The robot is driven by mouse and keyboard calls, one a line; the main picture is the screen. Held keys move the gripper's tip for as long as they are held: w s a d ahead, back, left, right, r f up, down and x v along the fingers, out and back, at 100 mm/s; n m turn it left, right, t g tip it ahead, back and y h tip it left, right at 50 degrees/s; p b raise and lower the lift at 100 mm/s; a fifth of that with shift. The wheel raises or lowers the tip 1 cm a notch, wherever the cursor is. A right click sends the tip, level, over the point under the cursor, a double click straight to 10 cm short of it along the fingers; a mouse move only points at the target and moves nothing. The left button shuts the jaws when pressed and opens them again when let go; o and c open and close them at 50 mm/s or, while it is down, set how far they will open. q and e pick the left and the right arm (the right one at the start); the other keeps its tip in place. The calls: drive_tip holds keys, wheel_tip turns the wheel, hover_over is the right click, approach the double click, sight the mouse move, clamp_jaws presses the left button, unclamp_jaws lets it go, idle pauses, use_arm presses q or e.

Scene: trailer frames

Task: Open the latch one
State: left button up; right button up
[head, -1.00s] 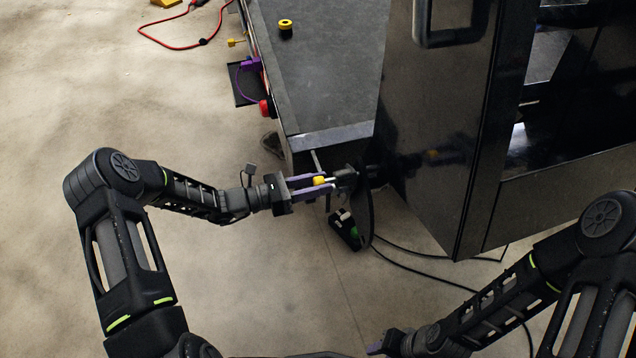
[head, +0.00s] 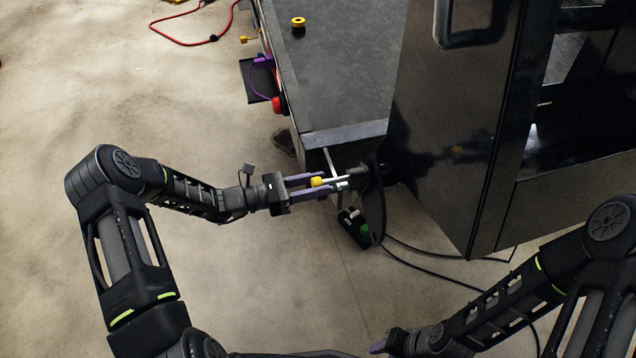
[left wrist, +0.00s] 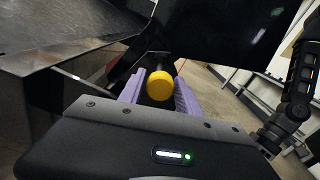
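The latch has a yellow knob (head: 317,182) on a light metal rod that runs right toward a dark fitting beside the trailer's corner. My left gripper (head: 325,183) has its purple fingers on both sides of the knob and is shut on it. In the left wrist view the knob (left wrist: 159,86) sits between the purple fingers (left wrist: 160,92), facing the camera. The far end of the rod is hard to make out. My right gripper (head: 384,344) is low in the head view, partly hidden, away from the latch; its opening is unclear.
The trailer's grey deck (head: 340,85) and a dark glossy panel (head: 440,150) stand close beyond the latch. A black connector box (head: 353,228) and cables hang below it. A yellow-black object (head: 298,25) is on the deck.

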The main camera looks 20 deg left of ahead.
use_arm(q)
drive_tip(key=o, duration=0.3)
drive_tip(key=v, duration=0.8)
drive_tip(key=shift+p, duration=0.3)
drive_tip(key=shift+d, duration=0.1)
